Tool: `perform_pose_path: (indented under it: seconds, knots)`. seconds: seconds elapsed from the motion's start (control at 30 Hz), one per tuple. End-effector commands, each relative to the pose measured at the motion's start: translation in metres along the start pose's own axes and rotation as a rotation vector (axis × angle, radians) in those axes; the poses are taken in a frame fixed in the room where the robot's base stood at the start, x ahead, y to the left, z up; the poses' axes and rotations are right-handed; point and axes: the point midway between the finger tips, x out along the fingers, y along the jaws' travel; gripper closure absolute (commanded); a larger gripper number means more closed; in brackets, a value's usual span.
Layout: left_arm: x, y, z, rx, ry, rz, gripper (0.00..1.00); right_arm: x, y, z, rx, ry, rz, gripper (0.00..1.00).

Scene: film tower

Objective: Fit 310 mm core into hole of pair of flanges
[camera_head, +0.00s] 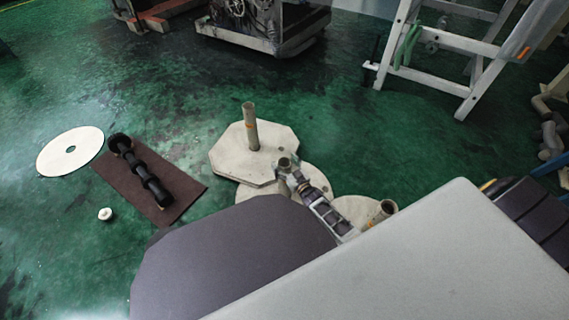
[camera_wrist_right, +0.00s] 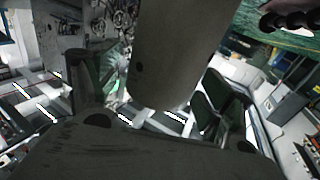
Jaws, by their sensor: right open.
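My right gripper (camera_head: 292,174) reaches in from the lower right and is open at the top of a short grey tube (camera_head: 284,161). In the right wrist view a grey cylinder (camera_wrist_right: 178,50) stands between the spread fingers (camera_wrist_right: 155,95); I cannot tell whether they touch it. An octagonal pale flange (camera_head: 229,160) lies on the floor with an upright tube (camera_head: 250,127) on it. A round pale flange (camera_head: 257,188) lies nearer, partly hidden, and another pale disc (camera_head: 354,207) bears a tilted-looking tube (camera_head: 381,210). I cannot tell which tube is the 310 mm core. My left gripper is not in view.
A black lobed rod (camera_head: 143,173) lies on a brown mat (camera_head: 184,189). A ladder (camera_head: 430,70) and a machine (camera_head: 262,29) stand behind. The green floor between is clear.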

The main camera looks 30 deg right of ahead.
Motion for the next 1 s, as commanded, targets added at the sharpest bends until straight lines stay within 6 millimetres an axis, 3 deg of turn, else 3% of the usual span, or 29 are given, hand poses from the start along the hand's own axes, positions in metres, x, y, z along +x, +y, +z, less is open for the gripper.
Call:
perform_pose_path:
  seconds: [0.47,1.0]
  knots:
    - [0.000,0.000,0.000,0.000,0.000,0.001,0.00,-0.010,0.000,0.001,0.000,-0.002,0.000,0.20]
    - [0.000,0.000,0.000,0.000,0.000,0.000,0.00,-0.054,0.000,0.001,0.000,-0.002,0.000,0.20]
